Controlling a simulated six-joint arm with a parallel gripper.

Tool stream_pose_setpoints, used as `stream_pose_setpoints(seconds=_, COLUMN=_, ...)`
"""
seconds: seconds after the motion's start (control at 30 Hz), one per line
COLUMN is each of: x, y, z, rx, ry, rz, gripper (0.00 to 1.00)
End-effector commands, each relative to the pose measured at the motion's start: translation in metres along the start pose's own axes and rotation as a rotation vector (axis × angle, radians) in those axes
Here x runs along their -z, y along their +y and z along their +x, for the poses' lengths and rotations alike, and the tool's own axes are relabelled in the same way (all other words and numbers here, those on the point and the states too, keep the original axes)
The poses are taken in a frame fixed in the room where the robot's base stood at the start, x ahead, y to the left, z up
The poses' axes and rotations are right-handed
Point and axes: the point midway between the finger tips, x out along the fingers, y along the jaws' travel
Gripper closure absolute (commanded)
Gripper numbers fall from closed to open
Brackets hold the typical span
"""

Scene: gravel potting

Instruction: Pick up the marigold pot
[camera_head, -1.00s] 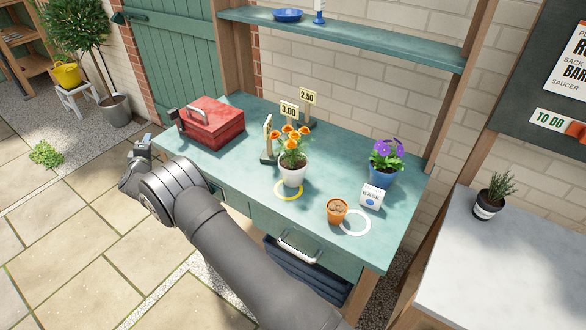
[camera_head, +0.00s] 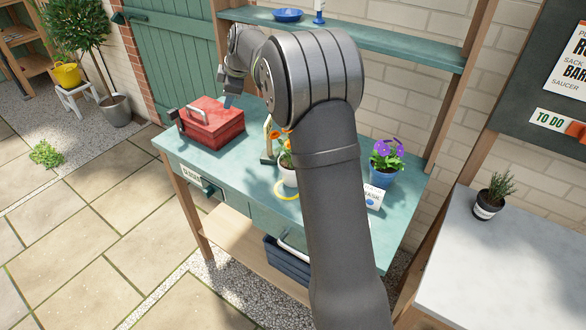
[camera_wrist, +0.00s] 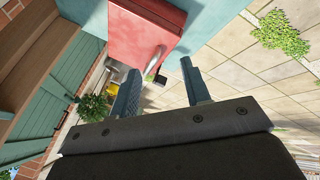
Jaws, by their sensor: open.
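The marigold pot (camera_head: 287,178), a white pot with orange flowers, stands on the green bench in the head view. My gripper (camera_head: 229,101) is up and to the left of the pot, above the bench by the back right of the red toolbox. In the wrist view my gripper (camera_wrist: 160,67) is open with nothing between its fingers. The marigold pot does not show in the wrist view.
The red toolbox (camera_head: 210,123) stands on the bench's left end and also shows in the wrist view (camera_wrist: 145,28). A shelf (camera_head: 400,48) runs above the bench.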

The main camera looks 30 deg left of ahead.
Motion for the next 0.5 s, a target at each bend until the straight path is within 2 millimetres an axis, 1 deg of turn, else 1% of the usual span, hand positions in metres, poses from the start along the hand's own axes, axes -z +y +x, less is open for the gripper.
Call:
stream_pose_setpoints(seconds=0.03, x=-0.025, y=-0.007, z=-0.026, rx=0.046, ry=-0.052, rz=0.038, gripper=0.57)
stream_pose_setpoints(seconds=0.07, x=-0.039, y=-0.014, z=-0.040, rx=0.080, ry=-0.086, rz=0.062, gripper=0.57)
stream_pose_setpoints(seconds=0.1, x=-0.057, y=-0.024, z=-0.059, rx=0.123, ry=-0.132, rz=0.096, gripper=0.57)
stream_pose_setpoints(seconds=0.17, x=-0.081, y=-0.038, z=-0.085, rx=0.180, ry=-0.198, rz=0.149, gripper=0.57)
stream_pose_setpoints(seconds=0.2, x=-0.094, y=-0.047, z=-0.102, rx=0.214, ry=-0.239, rz=0.181, gripper=0.57)
stream_pose_setpoints(seconds=0.3, x=-0.121, y=-0.066, z=-0.135, rx=0.281, ry=-0.325, rz=0.253, gripper=0.57)
stream_pose_setpoints(seconds=0.4, x=-0.135, y=-0.079, z=-0.157, rx=0.321, ry=-0.379, rz=0.301, gripper=0.57)
stream_pose_setpoints(seconds=0.5, x=-0.143, y=-0.086, z=-0.164, rx=0.340, ry=-0.405, rz=0.322, gripper=0.57)
